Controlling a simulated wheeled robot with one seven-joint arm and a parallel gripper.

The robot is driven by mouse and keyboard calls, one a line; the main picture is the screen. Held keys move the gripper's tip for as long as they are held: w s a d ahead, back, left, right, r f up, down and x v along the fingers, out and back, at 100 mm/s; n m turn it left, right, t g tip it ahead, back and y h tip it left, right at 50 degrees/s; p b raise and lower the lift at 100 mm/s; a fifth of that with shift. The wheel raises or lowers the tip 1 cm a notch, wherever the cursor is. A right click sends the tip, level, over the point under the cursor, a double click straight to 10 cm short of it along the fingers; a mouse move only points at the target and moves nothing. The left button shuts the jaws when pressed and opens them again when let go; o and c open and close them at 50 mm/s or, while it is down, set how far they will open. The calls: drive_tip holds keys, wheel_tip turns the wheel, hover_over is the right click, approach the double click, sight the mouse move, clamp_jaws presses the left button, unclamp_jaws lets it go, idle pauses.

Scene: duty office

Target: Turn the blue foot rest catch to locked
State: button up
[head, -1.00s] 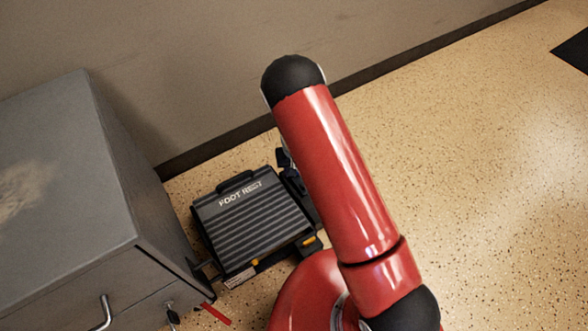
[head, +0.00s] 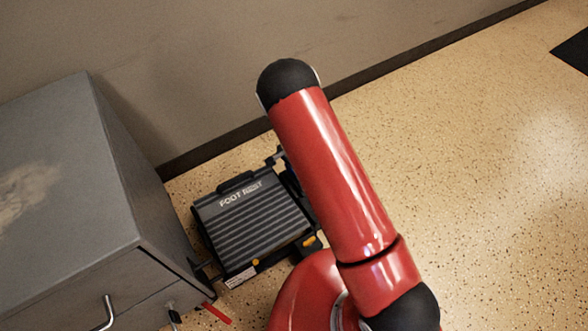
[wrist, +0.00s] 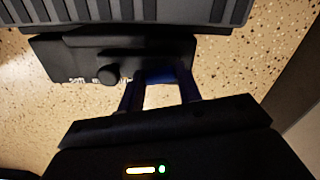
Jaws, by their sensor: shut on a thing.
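The foot rest (head: 255,222) is a dark, ribbed platform on the floor beside the cabinet, with its name printed along the far edge. In the wrist view its ribbed top (wrist: 120,12) crosses the upper edge, with a black side housing and round knob below. The blue catch (wrist: 170,76) shows as a dark blue piece at the right part of that housing. My gripper (wrist: 162,87) has its two fingers on either side of the catch and is shut on it. The fingers partly hide the catch, so its exact setting cannot be told. In the head view my red arm hides the catch.
A grey metal cabinet (head: 60,190) stands close on the left of the foot rest. The wall (head: 190,60) is behind. A red strip (head: 216,313) lies on the floor by the cabinet. The speckled floor (head: 470,150) to the right is open, with a dark mat (head: 573,53) at the far right.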

drive_tip(key=shift+m, duration=1.3)
drive_tip(key=o, duration=1)
wheel_tip(320, 180, up, 8)
drive_tip(key=shift+f+p, duration=0.1)
drive_tip(key=shift+p, duration=0.8)
